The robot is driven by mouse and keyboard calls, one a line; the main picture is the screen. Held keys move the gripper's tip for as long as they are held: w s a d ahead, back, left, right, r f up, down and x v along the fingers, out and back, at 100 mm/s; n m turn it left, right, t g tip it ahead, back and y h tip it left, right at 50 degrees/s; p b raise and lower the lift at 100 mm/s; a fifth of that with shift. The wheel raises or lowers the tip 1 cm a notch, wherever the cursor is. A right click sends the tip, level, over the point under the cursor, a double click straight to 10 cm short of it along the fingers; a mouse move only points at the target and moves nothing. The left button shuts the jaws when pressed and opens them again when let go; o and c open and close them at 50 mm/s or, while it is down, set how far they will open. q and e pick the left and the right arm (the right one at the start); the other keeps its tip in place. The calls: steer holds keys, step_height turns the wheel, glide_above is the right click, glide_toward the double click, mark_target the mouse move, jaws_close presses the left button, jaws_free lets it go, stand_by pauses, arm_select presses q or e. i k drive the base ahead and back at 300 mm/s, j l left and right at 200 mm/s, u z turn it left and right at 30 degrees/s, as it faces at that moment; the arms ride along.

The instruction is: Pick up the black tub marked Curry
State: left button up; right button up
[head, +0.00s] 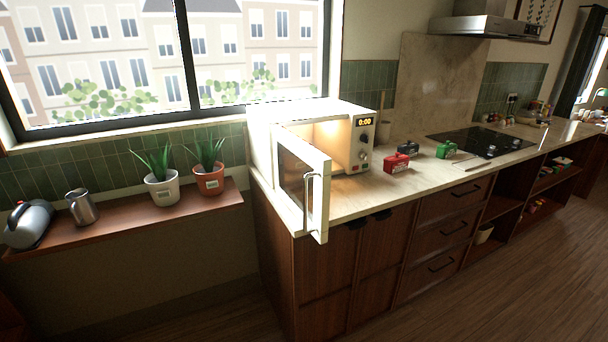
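A small black tub (408,149) stands on the pale countertop, to the right of the microwave and behind a red tub (397,164). Its label is too small to read, and the red tub may hide part of its lower front. A green tub (446,150) stands a little to its right, near the hob. Neither of my grippers shows in the head view.
The white microwave (262,140) stands at the counter's left end with its door (304,185) swung open over the front edge. A black hob (482,143) lies right of the tubs. Potted plants, a jug (82,207) and a kettle (29,223) stand on the left shelf (130,222).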

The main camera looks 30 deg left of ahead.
mark_target(412, 152)
steer(key=i+l+u, duration=0.15)
steer(key=i+l, duration=0.2)
steer(key=i+l+u, duration=0.1)
steer(key=i+l, duration=0.25)
steer(key=i+l+u, duration=0.15)
steer(key=i+l, duration=0.2)
steer(key=l, duration=0.2)
steer(key=i+l+u, duration=0.15)
steer(key=i+l, duration=0.15)
steer(key=l, duration=0.2)
